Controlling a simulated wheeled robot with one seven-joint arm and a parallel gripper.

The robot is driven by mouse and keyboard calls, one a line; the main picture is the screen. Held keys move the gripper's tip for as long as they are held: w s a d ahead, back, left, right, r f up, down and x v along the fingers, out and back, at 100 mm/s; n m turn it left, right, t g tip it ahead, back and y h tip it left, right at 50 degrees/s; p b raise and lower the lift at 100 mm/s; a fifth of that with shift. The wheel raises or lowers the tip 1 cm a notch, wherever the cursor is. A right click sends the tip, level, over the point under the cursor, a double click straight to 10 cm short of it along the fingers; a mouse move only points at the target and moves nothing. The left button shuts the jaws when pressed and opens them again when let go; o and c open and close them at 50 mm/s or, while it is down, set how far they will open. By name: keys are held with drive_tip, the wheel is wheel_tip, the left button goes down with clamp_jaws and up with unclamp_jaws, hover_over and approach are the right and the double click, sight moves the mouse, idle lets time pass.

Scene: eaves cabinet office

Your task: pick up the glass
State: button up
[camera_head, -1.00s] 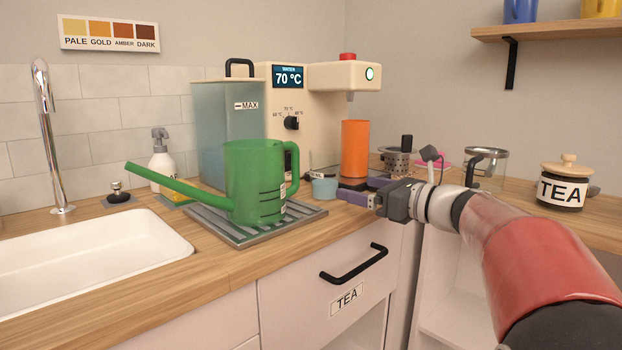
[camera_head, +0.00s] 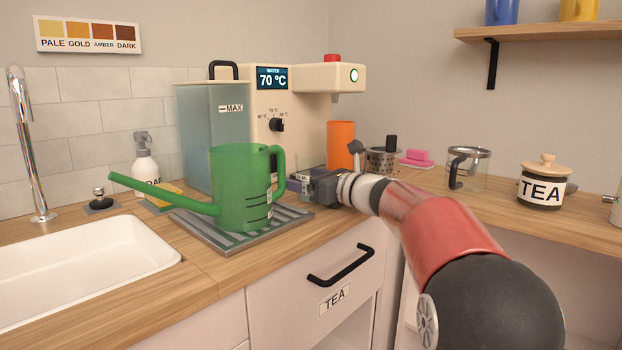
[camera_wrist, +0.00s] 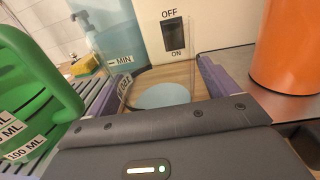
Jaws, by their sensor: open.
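The glass (camera_wrist: 160,96) shows in the wrist view as a clear vessel with a pale blue round area low in it. It stands on the wooden counter between the two purple fingers of my gripper (camera_wrist: 162,66), which are open on either side of it. I cannot tell whether a finger touches it.
The green watering can (camera_head: 243,190) stands on a grey drip tray (camera_head: 200,235), close left of my gripper. An orange cylinder (camera_wrist: 285,50) stands close on the right. The drink machine (camera_head: 300,100) is behind. A glass mug (camera_head: 468,165) and TEA jar (camera_head: 541,188) stand further right.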

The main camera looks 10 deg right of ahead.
drive_tip(key=shift+w+a, duration=0.15)
drive_tip(key=shift+c, duration=0.3)
drive_tip(key=c, duration=1.2)
wheel_tip(320, 180, up, 19)
drive_tip(key=p, duration=0.1)
drive_tip(key=s+r+b, duration=0.1)
drive_tip(key=s+b, duration=0.1)
drive_tip(key=s, duration=0.4)
drive_tip(key=shift+b, duration=0.4)
drive_tip(key=shift+r+p, duration=0.15)
drive_tip(key=shift+p, duration=0.15)
